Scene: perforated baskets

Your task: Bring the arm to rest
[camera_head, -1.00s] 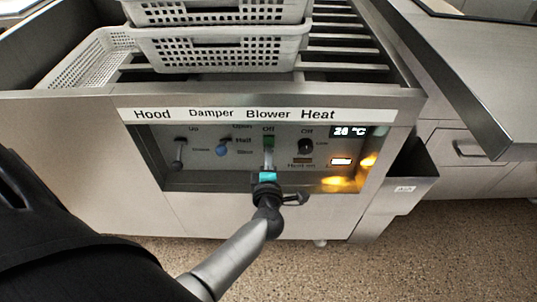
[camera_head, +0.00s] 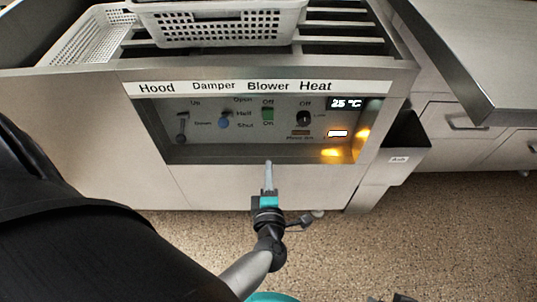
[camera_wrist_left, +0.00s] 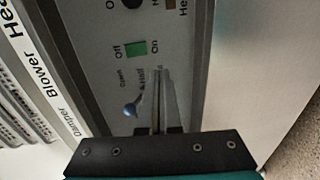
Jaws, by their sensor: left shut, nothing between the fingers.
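My left gripper (camera_head: 268,176) is shut and empty. It stands in front of the lower edge of the control panel (camera_head: 200,143), below the green blower switch (camera_head: 267,115), and appears apart from it. My right gripper cannot be made out; only a small dark part shows at the bottom edge of the head view.
The panel also holds a hood lever (camera_head: 182,127), a heat knob (camera_head: 303,118) and a display (camera_head: 345,103) reading about 25 °C. White perforated baskets (camera_head: 220,25) stand on the rack above. A steel counter (camera_head: 480,60) is at right. Speckled floor (camera_head: 400,225) lies open below.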

